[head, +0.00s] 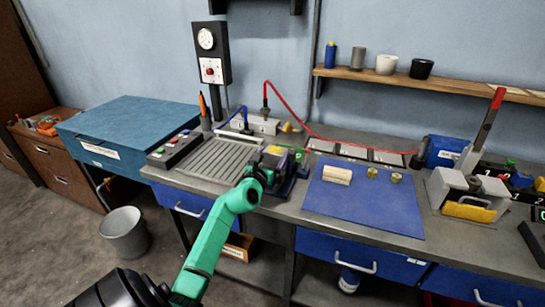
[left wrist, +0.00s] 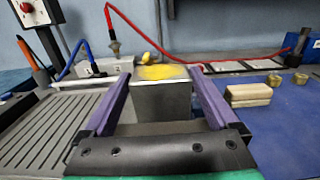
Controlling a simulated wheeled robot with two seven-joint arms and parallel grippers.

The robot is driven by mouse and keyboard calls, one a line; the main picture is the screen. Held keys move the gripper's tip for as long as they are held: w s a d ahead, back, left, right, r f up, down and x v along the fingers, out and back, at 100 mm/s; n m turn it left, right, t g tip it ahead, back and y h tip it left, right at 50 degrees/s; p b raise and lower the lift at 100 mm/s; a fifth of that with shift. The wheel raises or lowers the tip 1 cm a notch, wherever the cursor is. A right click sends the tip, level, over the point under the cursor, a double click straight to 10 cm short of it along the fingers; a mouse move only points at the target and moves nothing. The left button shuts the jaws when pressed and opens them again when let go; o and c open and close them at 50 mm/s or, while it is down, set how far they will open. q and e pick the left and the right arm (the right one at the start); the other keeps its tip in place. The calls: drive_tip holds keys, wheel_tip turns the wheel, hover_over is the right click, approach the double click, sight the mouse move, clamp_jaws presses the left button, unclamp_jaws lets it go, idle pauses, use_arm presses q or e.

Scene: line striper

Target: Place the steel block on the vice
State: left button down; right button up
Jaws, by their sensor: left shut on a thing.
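The steel block (left wrist: 162,98), grey with a worn yellow patch on top, stands between the purple fingers of my left gripper (left wrist: 157,78) in the left wrist view. The gripper is shut on it. In the head view my left gripper (head: 276,158) is over the front edge of the bench, and the block is mostly hidden by it. A dark blue fixture (head: 287,187) sits just below and beside the gripper; it may be the vice, but the arm covers much of it. I cannot tell whether the block touches it. My right gripper is not in view.
A blue mat (head: 365,208) to the right holds a light wooden block (head: 337,175) and two brass pieces. A grooved grey plate (head: 215,160) lies left. A grey machine with a red-tipped lever (head: 468,195) stands far right. Red and blue cables run behind.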

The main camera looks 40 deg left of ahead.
use_arm(q)
drive_tip(key=shift+f+b, duration=0.4)
drive_tip(key=shift+f, duration=0.1)
unclamp_jaws()
drive_tip(key=shift+s+d, duration=0.1)
drive_tip(key=shift+r, duration=0.3)
drive_tip(key=shift+r+p, duration=0.5)
drive_tip(key=shift+p, duration=0.15)
drive_tip(key=b+v, duration=0.1)
drive_tip(key=v, duration=1.1)
drive_tip(key=shift+f, duration=0.15)
